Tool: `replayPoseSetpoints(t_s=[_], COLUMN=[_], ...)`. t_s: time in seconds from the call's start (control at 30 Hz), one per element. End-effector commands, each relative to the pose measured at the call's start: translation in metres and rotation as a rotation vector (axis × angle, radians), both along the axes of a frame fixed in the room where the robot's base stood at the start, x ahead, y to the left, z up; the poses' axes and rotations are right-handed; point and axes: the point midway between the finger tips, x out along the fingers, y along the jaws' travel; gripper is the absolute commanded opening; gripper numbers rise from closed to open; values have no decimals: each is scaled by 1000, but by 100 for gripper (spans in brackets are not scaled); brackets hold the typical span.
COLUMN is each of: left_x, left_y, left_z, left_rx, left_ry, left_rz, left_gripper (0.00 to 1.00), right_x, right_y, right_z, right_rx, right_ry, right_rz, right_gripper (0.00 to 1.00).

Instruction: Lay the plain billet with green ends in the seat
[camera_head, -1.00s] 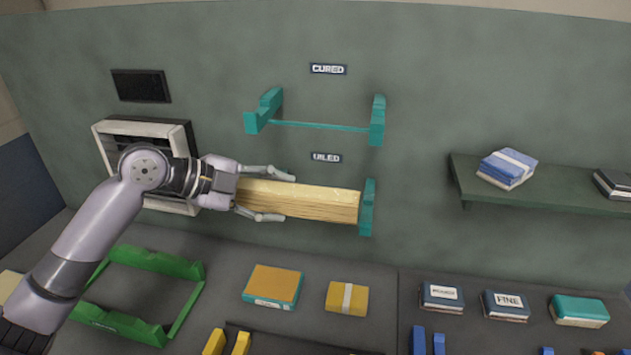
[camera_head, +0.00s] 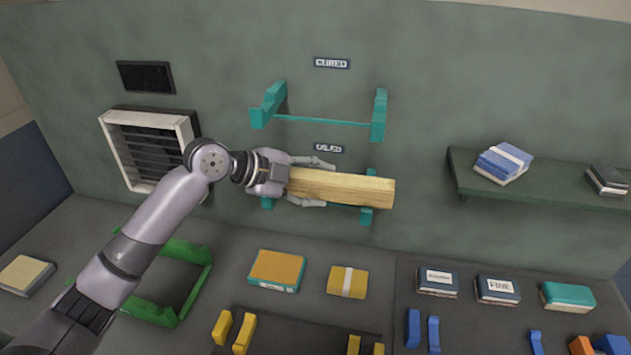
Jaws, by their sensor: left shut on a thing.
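A long pale wooden billet (camera_head: 360,189) is held level in my left gripper (camera_head: 325,184), whose fingers are shut on its left part. The billet's right end passes in front of the right bracket of the lower teal wall rack (camera_head: 367,216). I see plain wood along it; no green shows on the end in view, and its left end is hidden by the gripper. A green frame (camera_head: 154,313) with raised end pieces lies on the bench at lower left, partly behind my left arm. I cannot tell whether it is the seat. My right gripper is not in view.
An empty teal rack (camera_head: 378,118) labelled CURED is above the billet. A white louvred vent (camera_head: 152,150) is left of it. An orange pad (camera_head: 277,268), a yellow block (camera_head: 347,281) and yellow uprights (camera_head: 244,333) stand on the bench. A wall shelf (camera_head: 540,182) is at right.

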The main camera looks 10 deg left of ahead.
Motion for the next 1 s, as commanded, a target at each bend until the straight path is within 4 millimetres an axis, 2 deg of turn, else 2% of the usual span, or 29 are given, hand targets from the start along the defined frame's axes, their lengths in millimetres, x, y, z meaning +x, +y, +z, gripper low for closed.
replayPoseSetpoints(t_s=[0.13, 0.17, 0.4, 0.47, 0.73, 0.83, 1.0], left_x=[0, 0, 0, 0, 0, 0, -12], left_y=[0, 0, 0, 0, 0, 0, 20], left_z=[-3, -5, -4, -4, -3, 3, 10], left_rx=[-2, 0, 0, 0, 0, 0, 3], left_ry=[-3, 0, 0, 0, 0, 0, -3], left_rz=[0, 0, 0, 0, 0, 0, 3], left_gripper=[5, 50, 66, 69, 69, 69, 69], right_x=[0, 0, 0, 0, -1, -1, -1], right_y=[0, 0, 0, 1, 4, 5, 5], right_z=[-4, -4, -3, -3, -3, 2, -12], right_rx=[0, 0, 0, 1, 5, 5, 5], right_ry=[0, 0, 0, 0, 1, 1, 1], right_rz=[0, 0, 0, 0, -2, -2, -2], right_gripper=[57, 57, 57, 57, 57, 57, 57])
